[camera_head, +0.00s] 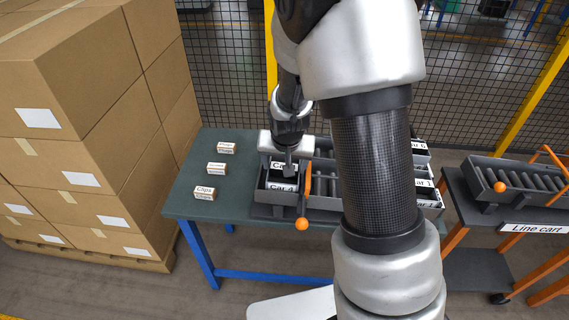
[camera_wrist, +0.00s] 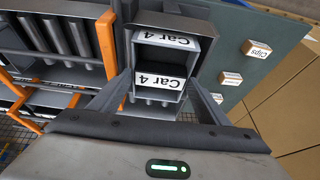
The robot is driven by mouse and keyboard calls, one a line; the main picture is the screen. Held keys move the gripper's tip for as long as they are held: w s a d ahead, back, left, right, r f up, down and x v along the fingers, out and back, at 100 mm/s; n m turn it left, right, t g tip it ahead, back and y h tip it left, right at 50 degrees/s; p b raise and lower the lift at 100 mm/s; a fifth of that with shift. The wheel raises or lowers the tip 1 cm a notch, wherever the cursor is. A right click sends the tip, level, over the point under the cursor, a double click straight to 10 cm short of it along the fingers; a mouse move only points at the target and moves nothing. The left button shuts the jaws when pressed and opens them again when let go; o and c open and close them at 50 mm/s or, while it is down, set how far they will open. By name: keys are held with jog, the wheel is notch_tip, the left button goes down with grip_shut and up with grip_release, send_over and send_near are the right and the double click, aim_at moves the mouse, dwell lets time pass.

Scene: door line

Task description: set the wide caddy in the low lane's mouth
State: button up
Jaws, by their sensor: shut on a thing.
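The dark grey caddy (camera_wrist: 206,50) has white upside-down "Car 4" labels in the wrist view. The head view shows its "Car 4" label (camera_head: 283,187) at the left of the rack on the green table. My gripper (camera_wrist: 160,84) is shut on it, one finger at each side; its white body shows in the head view (camera_head: 287,152). The caddy is at the left lane, but I cannot tell whether it rests there or hangs just above. A grey roller lane (camera_wrist: 62,35) lies beside it in the wrist view. My arm hides the rack's middle.
An orange lever with a ball knob (camera_head: 302,223) stands right of the caddy. Several small labelled boxes, one reading Clips (camera_head: 204,192), sit on the table's left. Stacked cartons (camera_head: 100,110) stand left. A line cart (camera_head: 533,228) with a roller lane stands right. Mesh fence (camera_head: 225,75) is behind.

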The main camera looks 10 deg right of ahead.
dwell(0.3)
jog(key=o, duration=1.5)
jog(key=shift+f, duration=0.1)
jog(key=shift+c, duration=0.2)
jog(key=shift+s+d+f, duration=0.1)
jog(key=shift+s+d, duration=0.05)
jog(key=shift+d, duration=0.05)
jog(key=p+v, duration=0.2)
jog(key=v, duration=1.5)
jog(key=shift+a+r+p, duration=0.25)
jog(key=shift+r+p, duration=0.1)
